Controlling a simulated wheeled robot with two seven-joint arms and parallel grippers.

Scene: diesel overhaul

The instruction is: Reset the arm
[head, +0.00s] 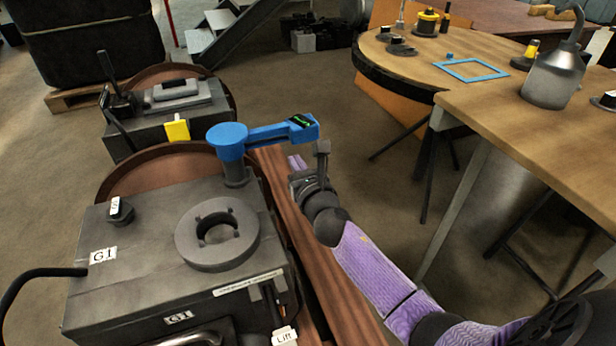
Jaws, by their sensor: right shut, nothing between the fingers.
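A blue arm (262,135) with a round hub and a small dark display with green marks at its free end stands on a grey post at the back right of the near grey engine block (120,260). The arm points right, out past the block's edge. My right gripper (298,163), with purple fingertips, is shut and empty just below the free end. Whether it touches the arm is unclear. My left gripper is out of view.
A second block (165,105) with a yellow tag (177,130) stands behind. A wooden table (480,120) at right holds a blue frame (470,70) and a grey can (553,78).

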